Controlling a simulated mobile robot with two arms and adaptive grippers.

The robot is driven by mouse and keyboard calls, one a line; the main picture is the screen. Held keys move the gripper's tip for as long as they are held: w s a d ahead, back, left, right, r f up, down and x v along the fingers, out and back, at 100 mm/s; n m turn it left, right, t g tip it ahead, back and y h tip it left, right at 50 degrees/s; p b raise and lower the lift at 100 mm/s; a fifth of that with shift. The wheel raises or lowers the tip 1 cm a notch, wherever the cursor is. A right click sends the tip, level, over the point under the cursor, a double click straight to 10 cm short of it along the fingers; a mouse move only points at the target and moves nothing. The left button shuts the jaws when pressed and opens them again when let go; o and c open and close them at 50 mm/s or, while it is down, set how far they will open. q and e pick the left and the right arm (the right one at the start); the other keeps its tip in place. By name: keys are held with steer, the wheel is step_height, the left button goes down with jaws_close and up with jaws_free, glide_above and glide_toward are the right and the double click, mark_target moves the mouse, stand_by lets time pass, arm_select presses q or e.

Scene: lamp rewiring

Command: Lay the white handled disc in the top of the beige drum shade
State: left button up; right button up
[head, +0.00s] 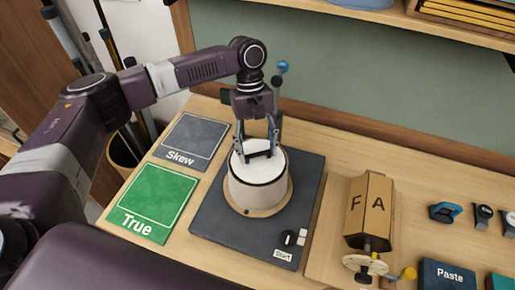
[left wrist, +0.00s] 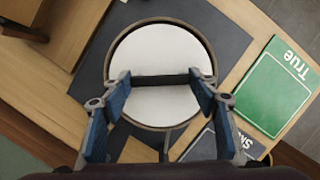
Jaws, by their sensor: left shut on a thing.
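The beige drum shade (head: 257,192) stands upright on a round wooden base on the dark square pad (head: 217,222). The white disc (head: 263,172) lies at the shade's open top, roughly level and within the rim. In the left wrist view the disc (left wrist: 155,50) looks nearly centred, with the shade's rim (left wrist: 110,55) around it. My left gripper (head: 259,150) is above the shade, shut on the disc's dark bar handle (left wrist: 162,81), with one finger at each end. I cannot tell whether the disc rests on the shade. My right gripper is out of view.
A green "True" card (head: 142,203) and a grey "Skew" card (head: 188,142) lie left of the pad. A wooden box marked "F A" (head: 370,205) with a crank stands to the right. A "Paste" box (head: 446,277) and small tools lie farther right.

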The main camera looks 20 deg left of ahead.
arm_select(q)
steer(key=shift+f, duration=0.15)
stand_by(0.6)
steer(key=o, duration=2)
steer(key=shift+c, duration=0.2)
steer(key=shift+r, duration=4)
steer(key=shift+s+f, duration=0.1)
